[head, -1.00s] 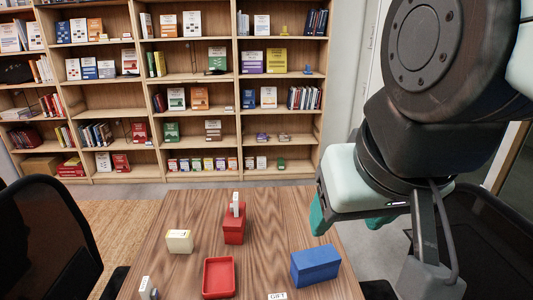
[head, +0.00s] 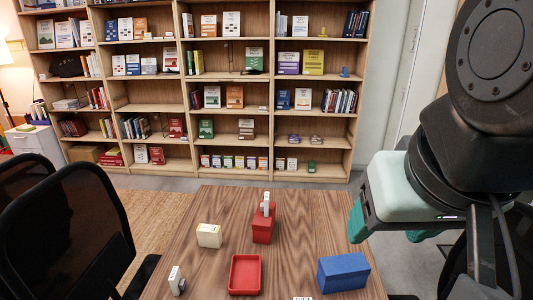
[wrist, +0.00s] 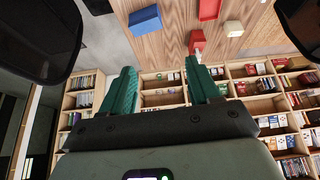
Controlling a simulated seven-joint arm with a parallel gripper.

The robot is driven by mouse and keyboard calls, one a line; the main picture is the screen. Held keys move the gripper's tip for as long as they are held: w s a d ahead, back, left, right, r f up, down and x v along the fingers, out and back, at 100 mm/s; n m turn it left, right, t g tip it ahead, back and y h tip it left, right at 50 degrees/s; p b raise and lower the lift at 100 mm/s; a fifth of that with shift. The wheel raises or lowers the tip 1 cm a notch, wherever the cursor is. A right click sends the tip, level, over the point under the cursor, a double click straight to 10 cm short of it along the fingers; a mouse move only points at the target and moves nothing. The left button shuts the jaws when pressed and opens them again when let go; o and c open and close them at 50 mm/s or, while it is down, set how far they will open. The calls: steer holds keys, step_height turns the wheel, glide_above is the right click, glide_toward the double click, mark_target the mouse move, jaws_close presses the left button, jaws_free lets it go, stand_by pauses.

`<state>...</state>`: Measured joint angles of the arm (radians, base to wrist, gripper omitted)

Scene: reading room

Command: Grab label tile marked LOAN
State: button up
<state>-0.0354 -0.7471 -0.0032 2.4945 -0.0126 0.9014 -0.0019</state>
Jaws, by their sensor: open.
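No tile shows a readable LOAN marking now. One pale tile (head: 266,203) stands upright on a red box (head: 262,228) at the table's middle. Another pale tile (head: 176,279) stands upright near the left front edge, its lettering too small to read. A third white tile (head: 303,298) is mostly cut off by the bottom of the head view. My gripper (head: 390,229) is open and empty, off the table's right side. Its teal fingers also show in the wrist view (wrist: 160,68), apart with nothing between them.
A red tray (head: 245,291), a cream block (head: 209,235) and a blue box (head: 343,272) sit on the wooden table (head: 215,208). Black chairs (head: 85,235) stand at left. A full bookcase (head: 226,92) lines the back wall. The table's right rear is clear.

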stand_by(0.3)
steer(key=o, duration=0.3)
steer(key=shift+o, duration=0.2)
steer(key=shift+a, duration=0.1)
